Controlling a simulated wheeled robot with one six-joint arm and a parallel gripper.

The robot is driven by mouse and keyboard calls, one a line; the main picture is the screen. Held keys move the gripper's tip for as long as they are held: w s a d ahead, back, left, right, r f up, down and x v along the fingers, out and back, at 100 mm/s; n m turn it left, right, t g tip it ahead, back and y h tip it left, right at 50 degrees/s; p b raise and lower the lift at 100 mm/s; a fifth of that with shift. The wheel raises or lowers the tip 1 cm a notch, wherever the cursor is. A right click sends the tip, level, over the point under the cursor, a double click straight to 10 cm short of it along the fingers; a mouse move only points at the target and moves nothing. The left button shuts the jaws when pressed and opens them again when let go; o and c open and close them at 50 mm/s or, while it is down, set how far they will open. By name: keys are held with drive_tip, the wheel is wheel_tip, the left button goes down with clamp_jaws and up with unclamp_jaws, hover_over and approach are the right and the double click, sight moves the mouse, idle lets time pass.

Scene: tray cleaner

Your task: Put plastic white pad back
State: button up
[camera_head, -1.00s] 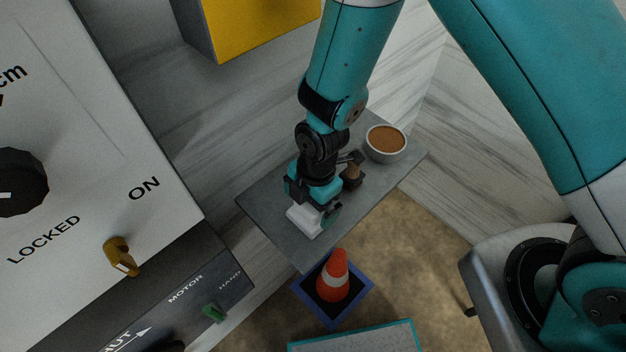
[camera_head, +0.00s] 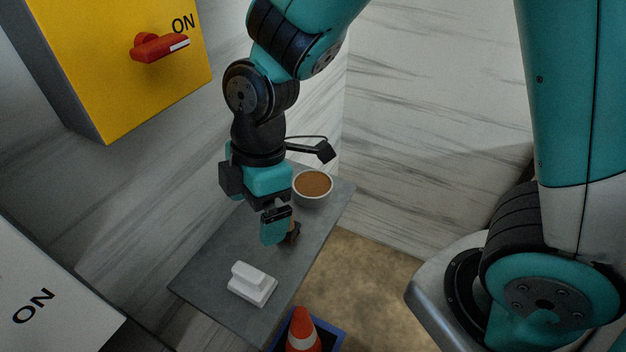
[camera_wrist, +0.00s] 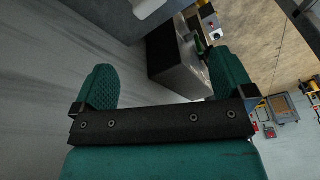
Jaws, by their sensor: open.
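The white plastic pad (camera_head: 252,283) lies on the grey shelf (camera_head: 215,252), near its front end in the head view. It is a flat white block with a raised narrower top. My gripper (camera_head: 278,228) is above the shelf, farther back than the pad and clear of it. In the wrist view my gripper (camera_wrist: 160,85) has its two teal fingers wide apart with nothing between them.
A white bowl of brown contents (camera_head: 313,187) stands at the shelf's back. An orange cone (camera_head: 302,331) stands below the shelf's front. A yellow switch box (camera_head: 110,60) and a white panel (camera_head: 50,300) are on the left.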

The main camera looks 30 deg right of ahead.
drive_tip(key=s+d+r+m+y, duration=0.1)
drive_tip(key=s+d+r+m, duration=0.5)
drive_tip(key=s+r+m, duration=0.3)
wheel_tip(320, 180, up, 3)
drive_tip(key=m, duration=0.3)
drive_tip(key=shift+s+f+t+y, duration=0.2)
drive_tip(key=shift+s+t+y, duration=0.2)
drive_tip(key=shift+a, duration=0.1)
